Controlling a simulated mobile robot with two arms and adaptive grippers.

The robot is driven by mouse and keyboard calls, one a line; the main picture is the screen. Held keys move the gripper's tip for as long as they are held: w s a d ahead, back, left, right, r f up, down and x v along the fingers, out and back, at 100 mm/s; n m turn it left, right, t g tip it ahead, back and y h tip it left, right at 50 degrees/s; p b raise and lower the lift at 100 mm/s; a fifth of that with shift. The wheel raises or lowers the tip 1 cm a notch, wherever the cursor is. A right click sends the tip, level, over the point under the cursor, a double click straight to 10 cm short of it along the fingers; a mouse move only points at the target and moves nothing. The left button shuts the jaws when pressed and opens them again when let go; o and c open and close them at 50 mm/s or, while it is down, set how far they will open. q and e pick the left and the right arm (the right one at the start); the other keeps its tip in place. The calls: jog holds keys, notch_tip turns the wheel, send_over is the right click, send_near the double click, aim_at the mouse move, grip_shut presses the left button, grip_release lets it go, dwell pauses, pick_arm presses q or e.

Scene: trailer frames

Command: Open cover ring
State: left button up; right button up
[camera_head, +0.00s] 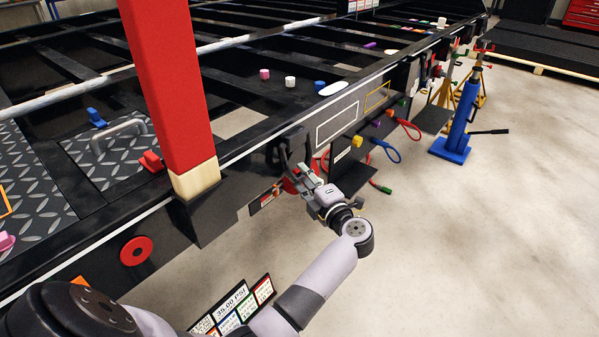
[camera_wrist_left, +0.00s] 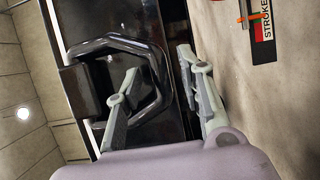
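A black angular ring (camera_wrist_left: 122,43) with a dark block at its left side shows in the left wrist view, against a dark panel; I take it for the cover ring. My left gripper (camera_wrist_left: 158,62) is open there. Its left finger overlaps the ring's opening, and its right finger is outside the ring, to the right. I cannot tell whether the finger is inside the ring or only in front of it. In the head view my left gripper (camera_head: 298,176) is at the trailer frame's side, where the ring is hard to make out. My right gripper is not in view.
A red post (camera_head: 170,75) with a wooden foot stands left of the gripper. A red disc (camera_head: 136,251) is on the frame's side. Coloured cables (camera_head: 385,150) hang to the right. A blue jack (camera_head: 461,120) stands beyond.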

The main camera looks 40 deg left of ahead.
pick_arm(q)
jog(key=shift+w+a, duration=0.1)
jog(key=shift+a, duration=0.1)
jog(key=shift+r, duration=0.1)
jog(key=shift+c, duration=0.4)
grip_shut()
dwell(0.4)
